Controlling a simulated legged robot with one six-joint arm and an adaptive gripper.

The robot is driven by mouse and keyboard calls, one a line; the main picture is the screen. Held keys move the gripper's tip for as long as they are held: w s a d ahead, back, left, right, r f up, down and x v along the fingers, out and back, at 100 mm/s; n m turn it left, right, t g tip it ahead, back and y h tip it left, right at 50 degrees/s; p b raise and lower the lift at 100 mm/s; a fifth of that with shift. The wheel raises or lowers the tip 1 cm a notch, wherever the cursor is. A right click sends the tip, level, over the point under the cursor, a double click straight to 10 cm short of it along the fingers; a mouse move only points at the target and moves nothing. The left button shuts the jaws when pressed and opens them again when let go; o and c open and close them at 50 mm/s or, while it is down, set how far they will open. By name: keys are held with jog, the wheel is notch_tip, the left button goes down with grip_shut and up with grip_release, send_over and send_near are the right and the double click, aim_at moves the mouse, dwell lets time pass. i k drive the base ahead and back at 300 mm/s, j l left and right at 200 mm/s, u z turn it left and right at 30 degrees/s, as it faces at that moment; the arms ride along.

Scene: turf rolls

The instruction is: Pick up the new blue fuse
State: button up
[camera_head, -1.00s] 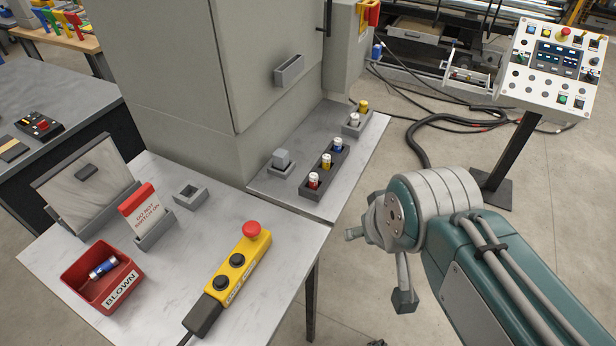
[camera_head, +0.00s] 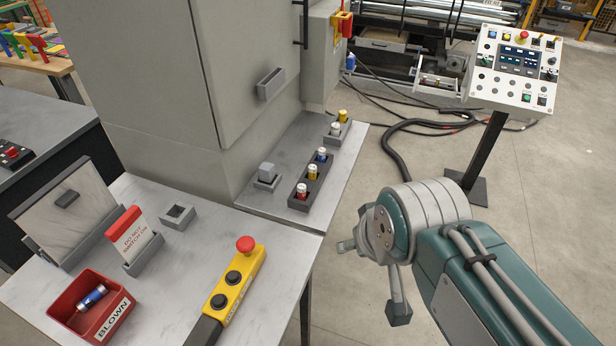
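A blue fuse (camera_head: 321,155) with a white cap stands upright at the far end of a dark three-slot rack (camera_head: 299,200). A yellow fuse (camera_head: 312,172) and a red fuse (camera_head: 301,190) stand in front of it in the same rack. Another blue fuse (camera_head: 93,297) lies on its side in the red bin (camera_head: 70,295) marked BLOWN. My gripper (camera_head: 372,279) is to the right of and nearer than the rack, over the floor. Its fingers are spread apart and nothing shows between them. It is clear of every fuse.
A smaller holder (camera_head: 338,133) with a white and a yellow fuse is behind the rack. A grey cabinet (camera_head: 150,70) rises left of it. A yellow button box (camera_head: 235,285) and a DO NOT SWITCH ON sign (camera_head: 131,237) are on the near table.

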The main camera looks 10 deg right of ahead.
aim_at(321, 151)
jog(key=k, duration=0.15)
jog(key=k+l+u, duration=0.1)
jog(key=l+u, duration=0.25)
jog(key=l, duration=0.95)
jog(key=i+l+u, duration=0.15)
jog(key=l, duration=0.15)
jog(key=i+l+u, duration=0.15)
jog(key=l, duration=0.2)
jog(key=i+l+u, duration=0.2)
jog(key=l, duration=0.15)
jog(key=l+u, duration=0.15)
jog(key=l, duration=0.25)
jog(key=i+l+u, duration=0.15)
jog(key=i, duration=0.3)
jog(key=i+l+u, duration=0.2)
jog(key=i, duration=0.2)
